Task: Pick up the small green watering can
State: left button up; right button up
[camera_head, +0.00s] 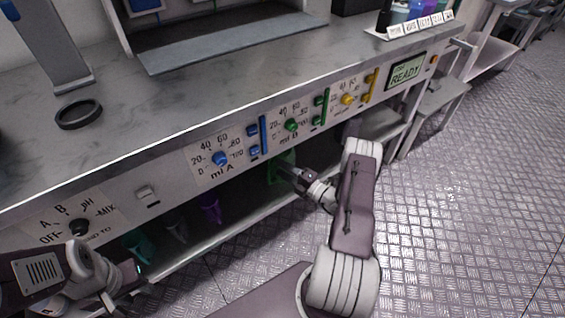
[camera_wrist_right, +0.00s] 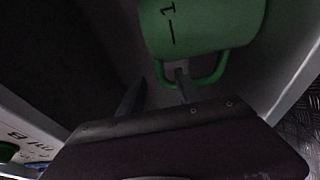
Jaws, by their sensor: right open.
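The small green watering can (camera_head: 281,167) stands on the dark shelf under the counter, partly behind my right gripper. It fills the top of the right wrist view (camera_wrist_right: 200,25), with a black mark on its body and a green loop handle (camera_wrist_right: 212,78) facing me. My right gripper (camera_head: 289,172) is open at the handle. In the right wrist view, one finger of the gripper (camera_wrist_right: 156,93) overlaps the handle loop and the other is left of it; I cannot tell whether they touch it. My left gripper (camera_head: 122,284) is at the lower left, its jaws unclear.
Purple (camera_head: 210,208), grey (camera_head: 177,231) and teal (camera_head: 140,246) vessels stand along the same shelf (camera_head: 190,250). The counter's front panel (camera_head: 180,160), with dials and switches, overhangs it. A black ring (camera_head: 79,114) lies on the countertop.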

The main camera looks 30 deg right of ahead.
aim_at(272, 162)
jog(key=b+x, duration=0.1)
jog(key=x, duration=0.1)
jog(key=b+x, duration=0.1)
jog(key=x, duration=0.1)
jog(key=shift+w+a+f+b, duration=0.2)
jog(key=shift+w+b, duration=0.1)
jog(key=shift+b, duration=0.05)
jog(key=shift+w, duration=0.25)
jog(key=shift+r, duration=0.15)
grip_shut()
dwell(0.7)
